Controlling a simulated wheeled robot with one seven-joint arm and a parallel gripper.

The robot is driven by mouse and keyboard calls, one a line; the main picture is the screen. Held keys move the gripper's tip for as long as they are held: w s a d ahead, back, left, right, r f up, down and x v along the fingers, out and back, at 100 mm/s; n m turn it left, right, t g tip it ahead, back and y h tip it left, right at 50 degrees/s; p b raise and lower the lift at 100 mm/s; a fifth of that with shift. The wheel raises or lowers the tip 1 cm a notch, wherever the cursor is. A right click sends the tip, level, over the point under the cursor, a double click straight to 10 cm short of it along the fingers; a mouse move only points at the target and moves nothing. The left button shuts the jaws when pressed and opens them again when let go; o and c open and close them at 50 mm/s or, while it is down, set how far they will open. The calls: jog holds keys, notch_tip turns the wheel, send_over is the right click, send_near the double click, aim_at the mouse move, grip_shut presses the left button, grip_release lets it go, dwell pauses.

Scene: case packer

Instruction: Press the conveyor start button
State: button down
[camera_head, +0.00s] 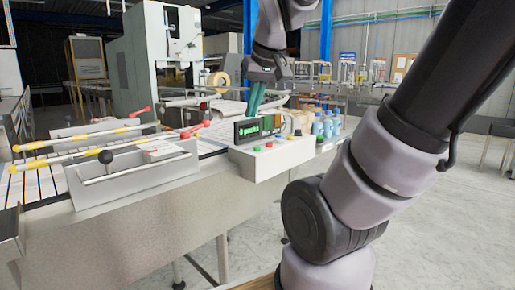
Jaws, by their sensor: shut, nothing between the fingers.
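The control box (264,170) is a pale grey panel on the near edge of the conveyor line, right of centre. Small coloured buttons lie on its sloping top: a green button (257,149), a red button (269,145) and others further right. Their labels are too small to read, so I cannot tell which one is the start button. A dark display (258,128) with green lettering stands behind them. My gripper (253,112) points down with its teal fingers together and empty. Its tips appear just above or behind the display; contact cannot be made out.
The conveyor (40,182) with yellow guide rails and red handles runs left. A tall machine (140,65) is behind. The floor at right is open.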

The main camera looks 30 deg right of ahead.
jog(key=w+d+f+n+g+h, duration=0.1)
jog(key=w+d+f+n+h, duration=0.15)
jog(key=w+d+n, duration=0.35)
jog(key=w+d+f+n+g+h, duration=0.1)
jog(key=w+d+n+h, duration=0.15)
jog(key=w, duration=0.55)
jog(key=n+h, duration=0.4)
jog(key=n, duration=0.3)
send_over(257, 148)
jog(key=shift+w+a+f, duration=0.15)
jog(key=shift+w+f, duration=0.05)
jog(key=shift+f, duration=0.3)
jog(key=shift+w+a+f, duration=0.15)
jog(key=shift+w+f, duration=0.05)
jog(key=shift+f, duration=0.3)
jog(key=shift+f, duration=0.1)
jog(key=shift+f, duration=4.3)
jog(key=shift+f, duration=0.4)
jog(key=shift+f, duration=0.5)
jog(key=shift+r, duration=0.9)
